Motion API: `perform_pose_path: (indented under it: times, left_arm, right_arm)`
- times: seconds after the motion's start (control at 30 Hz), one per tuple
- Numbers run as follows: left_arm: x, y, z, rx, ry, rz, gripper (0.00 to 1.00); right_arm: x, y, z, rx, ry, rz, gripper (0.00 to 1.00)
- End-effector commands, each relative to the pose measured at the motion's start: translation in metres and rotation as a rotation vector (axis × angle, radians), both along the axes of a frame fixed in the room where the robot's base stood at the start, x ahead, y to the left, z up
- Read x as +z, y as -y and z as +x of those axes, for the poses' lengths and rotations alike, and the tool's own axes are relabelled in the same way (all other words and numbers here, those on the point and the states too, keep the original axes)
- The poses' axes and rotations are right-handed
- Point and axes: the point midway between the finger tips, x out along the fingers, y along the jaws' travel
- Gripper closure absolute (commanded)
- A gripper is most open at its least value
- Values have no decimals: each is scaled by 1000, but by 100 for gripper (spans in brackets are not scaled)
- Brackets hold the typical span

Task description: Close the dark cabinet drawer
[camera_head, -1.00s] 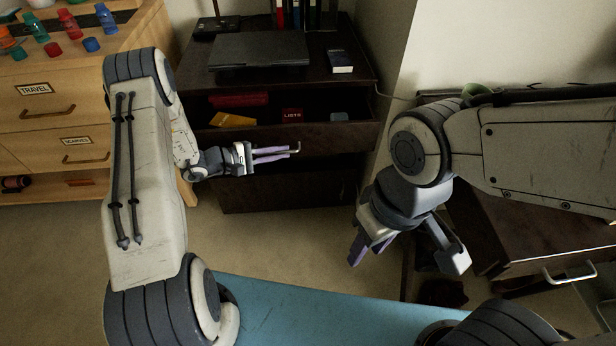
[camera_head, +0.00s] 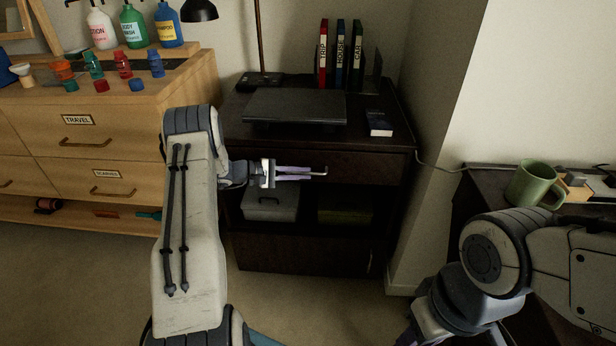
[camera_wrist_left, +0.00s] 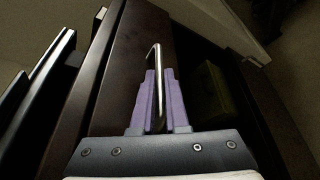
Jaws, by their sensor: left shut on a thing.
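The dark cabinet (camera_head: 310,252) stands against the back wall. Its top drawer (camera_head: 372,166) sits level with the cabinet front in the head view, and no drawer inside shows. My left gripper (camera_head: 308,173) is shut on the drawer's metal handle (camera_head: 322,173). In the left wrist view the purple fingers of this gripper (camera_wrist_left: 158,80) lie on both sides of the handle (camera_wrist_left: 154,58), against the dark drawer front (camera_wrist_left: 115,75). My right arm is at the lower right; its gripper (camera_head: 410,335) is mostly cut off by the bottom edge.
A closed laptop (camera_head: 294,106), a small dark book (camera_head: 379,123) and binders (camera_head: 340,52) are on the cabinet top. An open shelf below holds a grey box (camera_head: 270,205). A wooden dresser (camera_head: 130,140) stands left. A green mug (camera_head: 532,184) stands right.

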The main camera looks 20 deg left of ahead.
Motion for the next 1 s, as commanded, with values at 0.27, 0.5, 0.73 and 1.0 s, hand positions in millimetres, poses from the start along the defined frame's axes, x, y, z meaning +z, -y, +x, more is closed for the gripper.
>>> perform_pose_path:
  times: [0.27, 0.5, 0.73, 1.0]
  left_arm:
    - [1, 21, 10, -19, 1, 0, 100]
    - [1, 27, 11, -28, 1, -1, 58]
    - [1, 23, 8, -26, 0, -2, 58]
    - [11, -11, -17, -23, 1, -1, 58]
  right_arm:
    - [0, 0, 0, 0, 0, 0, 58]
    - [0, 0, 0, 0, 0, 0, 58]
    - [0, 0, 0, 0, 0, 0, 58]
    - [6, 0, 0, 0, 0, 0, 58]
